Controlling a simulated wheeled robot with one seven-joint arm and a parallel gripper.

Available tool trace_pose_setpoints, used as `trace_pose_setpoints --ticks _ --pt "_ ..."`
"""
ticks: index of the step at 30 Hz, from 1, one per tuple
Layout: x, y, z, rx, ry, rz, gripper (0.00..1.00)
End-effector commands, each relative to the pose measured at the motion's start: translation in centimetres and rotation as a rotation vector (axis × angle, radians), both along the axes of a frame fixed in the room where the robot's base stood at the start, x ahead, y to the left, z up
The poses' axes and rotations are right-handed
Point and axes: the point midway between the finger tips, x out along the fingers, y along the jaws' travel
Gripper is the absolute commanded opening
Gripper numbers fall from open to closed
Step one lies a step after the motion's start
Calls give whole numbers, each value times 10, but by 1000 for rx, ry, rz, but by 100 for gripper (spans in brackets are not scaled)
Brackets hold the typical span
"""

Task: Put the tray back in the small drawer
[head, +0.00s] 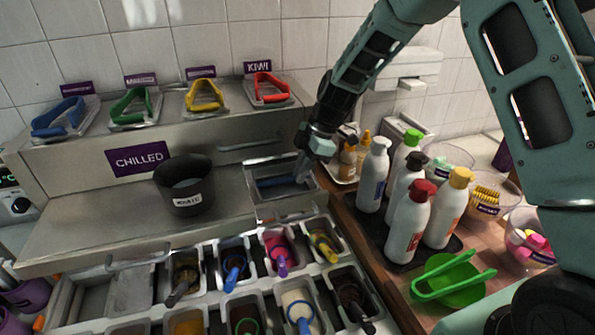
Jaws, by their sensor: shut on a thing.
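A small metal tray (262,167) with a long blue item (276,182) in it is at the right end of the steel counter unit. My gripper (302,172) comes down from the upper right and is shut on the tray's right side. The fingertips are small and partly merge with the metal. A pulled-out small drawer (288,211) shows just below and in front of the tray. I cannot tell whether the tray rests in it or hangs slightly above it.
A black bin (184,187) stands left on the counter (90,232). Several topping tubs with scoops fill the front.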

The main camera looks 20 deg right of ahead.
Motion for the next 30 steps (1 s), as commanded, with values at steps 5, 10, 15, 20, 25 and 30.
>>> trace_pose_setpoints --ticks 5,10,15,20,25,30 --pt "0 0 -3 0 -1 0 0" --pt "0 0 -2 0 0 0 34" --pt "0 1 -2 0 0 0 34" --pt "0 1 3 0 0 1 34" --pt "2 -11 25 0 -7 -2 34" --pt "1 -26 59 0 -7 -2 34"
